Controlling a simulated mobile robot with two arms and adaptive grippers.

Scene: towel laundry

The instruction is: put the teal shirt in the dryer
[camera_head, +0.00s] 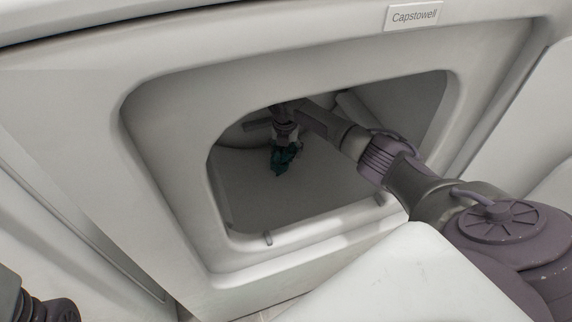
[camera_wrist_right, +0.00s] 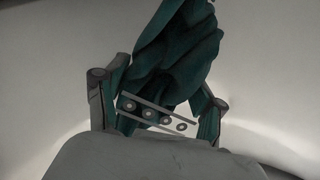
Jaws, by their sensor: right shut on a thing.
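The dryer (camera_head: 170,140) is a white machine with a rounded square opening. My right arm reaches through the opening, and my right gripper (camera_head: 286,146) is inside the drum. It is shut on the teal shirt (camera_head: 285,161), which hangs bunched below the fingers. In the right wrist view the shirt (camera_wrist_right: 180,50) is a crumpled dark teal bundle between and beyond the two fingers. Whether the shirt touches the drum floor is unclear. My left gripper is not in view; only a dark part of my left arm shows at the lower left.
The opening's rim (camera_head: 215,185) surrounds my right arm closely on its right side. The drum floor (camera_head: 250,195) looks bare apart from the shirt. A white panel (camera_head: 400,285) stands at the lower right.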

